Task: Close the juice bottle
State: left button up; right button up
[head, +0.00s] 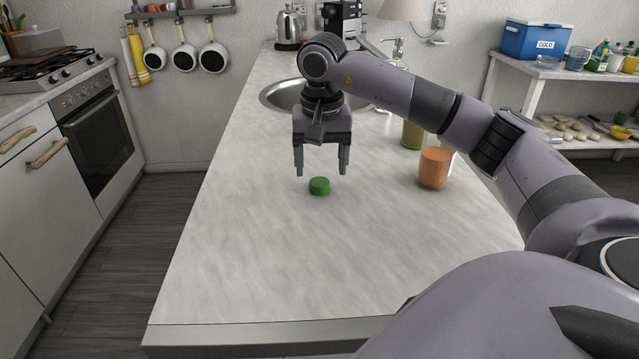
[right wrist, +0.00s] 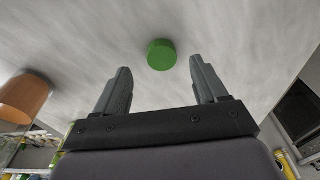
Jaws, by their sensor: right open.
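A green round cap (head: 319,186) lies on the pale marble counter (head: 270,255). My right gripper (head: 321,172) is open and empty, pointing down just above and behind the cap, not touching it. In the right wrist view the cap (right wrist: 161,55) shows between and just beyond the two open fingertips (right wrist: 160,82). A greenish container (head: 412,135), likely the juice bottle, stands on the counter to the right. My right arm hides its middle, so I cannot see its mouth clearly. My left gripper is not in view.
An orange cup (head: 434,168) stands on the counter right of the gripper, in front of the greenish container. A round sink (head: 281,95) lies behind the gripper, with a kettle (head: 288,28) farther back. The counter's front and left are clear.

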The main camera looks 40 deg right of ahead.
jog(key=f, duration=0.3)
jog(key=shift+w+d+f, duration=0.1)
jog(key=shift+w+f, duration=0.1)
jog(key=shift+f, duration=0.05)
jog(key=c, duration=1.2)
jog(key=shift+r, duration=0.1)
notch_tip(320, 180, up, 12)
jog(key=p, duration=0.1)
notch_tip(320, 180, up, 8)
jog(key=p, duration=0.4)
send_over(320, 182)
